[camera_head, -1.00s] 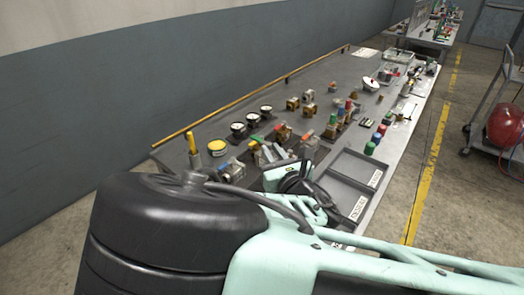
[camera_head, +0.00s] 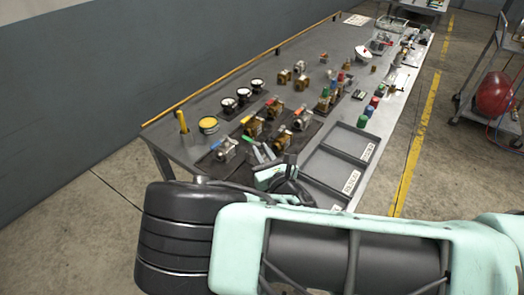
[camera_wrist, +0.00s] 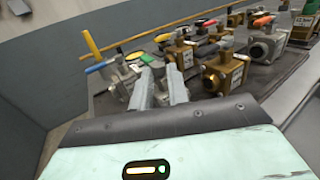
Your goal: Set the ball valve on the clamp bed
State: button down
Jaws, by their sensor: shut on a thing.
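My gripper (camera_head: 264,153) is at the near end of the workbench, its two grey fingers close together. In the wrist view the fingers (camera_wrist: 160,88) point away, with a green lever and a pale metal part (camera_wrist: 147,59) at their tips. This looks like a green-handled ball valve, mostly hidden by the fingers. Other valves stand around it: a blue-handled one (camera_head: 224,150) to the left, a yellow-handled one (camera_head: 253,127) and a red-handled one (camera_head: 274,108) beyond, and an orange-handled one (camera_head: 300,121) to the right. I cannot make out which fixture is the clamp bed.
Labelled grey trays (camera_head: 338,158) lie right of my gripper on the bench. A yellow post (camera_head: 182,122) and yellow-topped tin (camera_head: 208,125) stand at the left corner. Round gauges (camera_head: 243,96) and coloured cylinders (camera_head: 368,112) stand farther back. A trolley with a red tank (camera_head: 495,93) is at right.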

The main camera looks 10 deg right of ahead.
jog(key=c, duration=1.3)
grip_release()
jog(key=shift+f, duration=0.1)
jog(key=shift+c, duration=0.2)
